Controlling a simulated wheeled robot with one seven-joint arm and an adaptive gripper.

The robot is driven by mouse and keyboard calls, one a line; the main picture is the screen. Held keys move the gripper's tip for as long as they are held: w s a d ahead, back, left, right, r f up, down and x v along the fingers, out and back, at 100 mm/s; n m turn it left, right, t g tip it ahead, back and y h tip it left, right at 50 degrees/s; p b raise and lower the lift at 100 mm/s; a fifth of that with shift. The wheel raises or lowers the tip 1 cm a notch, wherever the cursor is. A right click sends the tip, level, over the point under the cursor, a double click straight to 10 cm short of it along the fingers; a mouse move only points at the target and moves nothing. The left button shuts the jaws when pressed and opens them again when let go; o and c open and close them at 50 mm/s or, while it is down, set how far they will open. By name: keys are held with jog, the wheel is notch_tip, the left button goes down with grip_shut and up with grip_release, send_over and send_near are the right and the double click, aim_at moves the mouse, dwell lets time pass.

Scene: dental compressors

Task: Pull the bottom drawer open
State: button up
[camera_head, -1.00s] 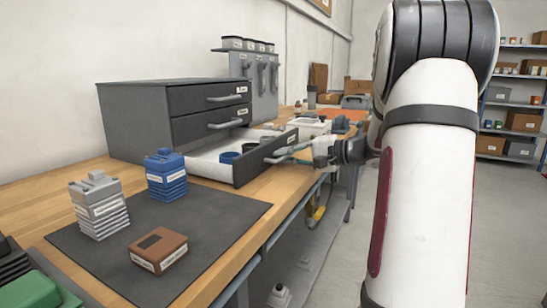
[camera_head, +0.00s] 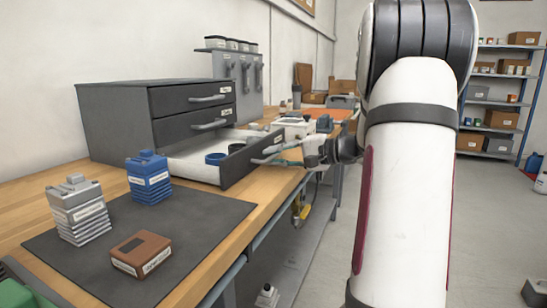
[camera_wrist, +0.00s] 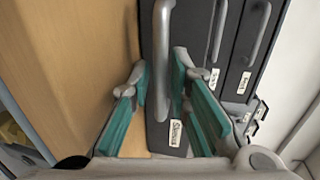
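The bottom drawer (camera_head: 240,165) of the dark grey cabinet (camera_head: 115,125) stands pulled out, its white inside showing. Its front also fills the middle of the wrist view (camera_wrist: 160,138), with a white label near one end. The grey bar handle (camera_wrist: 161,60) runs lengthwise between the teal pads of my gripper (camera_wrist: 161,72). The fingers are spread, one on each side of the handle; firm contact is not visible. In the head view my gripper (camera_head: 283,153) is at the drawer front, partly hidden by my wrist.
Two upper drawers (camera_head: 192,97) are shut. Blue cups (camera_head: 215,158) sit in the open drawer. A dark mat (camera_head: 195,215) on the wooden bench holds a blue block (camera_head: 149,178), a grey block (camera_head: 78,210) and a brown box (camera_head: 141,254).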

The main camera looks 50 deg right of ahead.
jog(key=v, duration=1.1)
jog(key=shift+s, duration=0.1)
